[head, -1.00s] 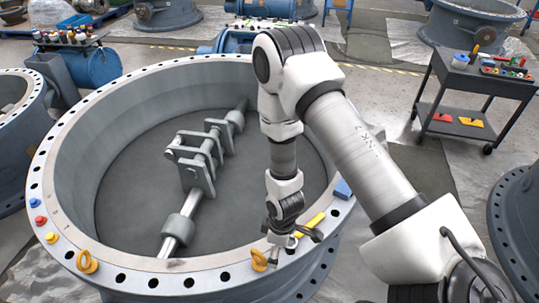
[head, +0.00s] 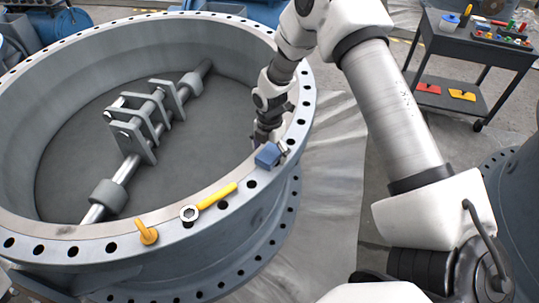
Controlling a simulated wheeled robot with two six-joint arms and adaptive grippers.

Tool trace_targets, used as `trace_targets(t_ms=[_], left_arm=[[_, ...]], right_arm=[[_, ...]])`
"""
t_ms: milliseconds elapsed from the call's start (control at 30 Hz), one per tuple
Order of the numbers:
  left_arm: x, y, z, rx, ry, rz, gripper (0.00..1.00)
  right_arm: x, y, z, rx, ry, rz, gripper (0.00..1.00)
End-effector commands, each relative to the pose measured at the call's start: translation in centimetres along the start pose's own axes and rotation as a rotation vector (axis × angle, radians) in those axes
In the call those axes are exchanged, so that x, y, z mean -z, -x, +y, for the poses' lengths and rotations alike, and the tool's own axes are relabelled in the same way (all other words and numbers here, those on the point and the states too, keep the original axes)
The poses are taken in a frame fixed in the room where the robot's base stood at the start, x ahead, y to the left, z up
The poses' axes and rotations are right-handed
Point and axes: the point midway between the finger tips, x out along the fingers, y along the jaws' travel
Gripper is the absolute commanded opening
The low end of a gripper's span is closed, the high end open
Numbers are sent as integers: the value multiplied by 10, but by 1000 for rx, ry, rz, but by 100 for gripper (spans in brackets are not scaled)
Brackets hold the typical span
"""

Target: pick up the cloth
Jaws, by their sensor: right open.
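A small folded blue cloth (head: 267,155) lies on the flat rim of the large valve ring (head: 188,229), on its near right side. My right gripper (head: 275,143) is right at the cloth, pointing down, just behind it in the head view. Its jaws are open, and the cloth hides part of them. I cannot tell whether the fingers touch the cloth. My left gripper is not in view.
The valve shaft with brackets (head: 142,122) is inside the ring. A dark cart (head: 477,50) stands at the back right.

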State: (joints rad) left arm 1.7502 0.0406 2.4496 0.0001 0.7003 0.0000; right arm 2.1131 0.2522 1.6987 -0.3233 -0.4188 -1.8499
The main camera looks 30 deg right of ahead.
Motion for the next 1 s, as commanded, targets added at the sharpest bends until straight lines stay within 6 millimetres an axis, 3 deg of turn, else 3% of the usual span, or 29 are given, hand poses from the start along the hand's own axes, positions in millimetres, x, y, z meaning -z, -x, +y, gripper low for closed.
trace_targets(t_ms=[100, 267, 667, 1000], left_arm=[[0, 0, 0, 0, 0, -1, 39], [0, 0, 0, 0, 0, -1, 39], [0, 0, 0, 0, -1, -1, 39], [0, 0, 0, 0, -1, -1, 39]], right_arm=[[0, 0, 0, 0, -1, 0, 88], [0, 0, 0, 0, -1, 1, 34], [0, 2, 0, 1, -1, 1, 34], [0, 38, 0, -2, -1, 0, 34]])
